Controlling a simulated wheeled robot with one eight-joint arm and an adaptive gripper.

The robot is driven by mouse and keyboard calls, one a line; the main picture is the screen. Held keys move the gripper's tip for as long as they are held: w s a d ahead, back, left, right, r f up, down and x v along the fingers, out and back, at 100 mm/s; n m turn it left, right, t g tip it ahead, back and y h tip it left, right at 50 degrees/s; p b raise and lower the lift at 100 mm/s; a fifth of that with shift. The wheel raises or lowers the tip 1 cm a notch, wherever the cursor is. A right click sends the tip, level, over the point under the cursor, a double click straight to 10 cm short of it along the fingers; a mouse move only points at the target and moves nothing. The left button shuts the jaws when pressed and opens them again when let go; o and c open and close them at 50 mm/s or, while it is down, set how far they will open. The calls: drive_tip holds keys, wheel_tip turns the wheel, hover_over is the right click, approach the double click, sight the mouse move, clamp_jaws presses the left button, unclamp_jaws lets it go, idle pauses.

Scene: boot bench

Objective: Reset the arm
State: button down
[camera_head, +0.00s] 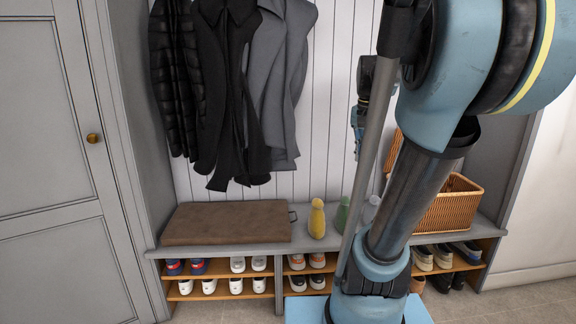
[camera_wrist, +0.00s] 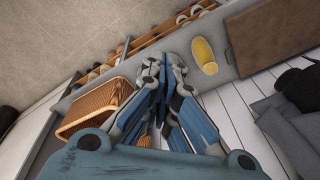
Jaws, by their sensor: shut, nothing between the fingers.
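My gripper (camera_wrist: 163,68) shows in the wrist view with its two blue fingers brought together at the tips and nothing between them. In the head view my gripper (camera_head: 358,130) hangs in the air above the bench (camera_head: 262,243), partly behind my own arm. It is apart from the bench and the things on it.
On the bench are a brown cushion (camera_head: 228,222), a yellow bottle (camera_head: 317,218), a green bottle (camera_head: 342,214) and a wicker basket (camera_head: 450,206), partly behind my arm. Coats (camera_head: 232,90) hang above. Shoes (camera_head: 238,265) fill the shelves below. A grey door (camera_head: 50,170) stands left.

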drive_tip(key=s+a+f+n, duration=0.2)
drive_tip(key=s+f+n, duration=0.2)
drive_tip(key=s+f, duration=0.4)
drive_tip(key=s+a+f+n, duration=0.2)
drive_tip(key=s+f+n, duration=0.2)
drive_tip(key=s+f, duration=0.4)
wheel_tip(320, 180, down, 4)
drive_tip(key=shift+a+f, duration=0.2)
drive_tip(key=shift+a, duration=0.2)
drive_tip(key=shift+s, duration=0.1)
drive_tip(key=shift+w+f, duration=0.2)
drive_tip(key=shift+w, duration=0.25)
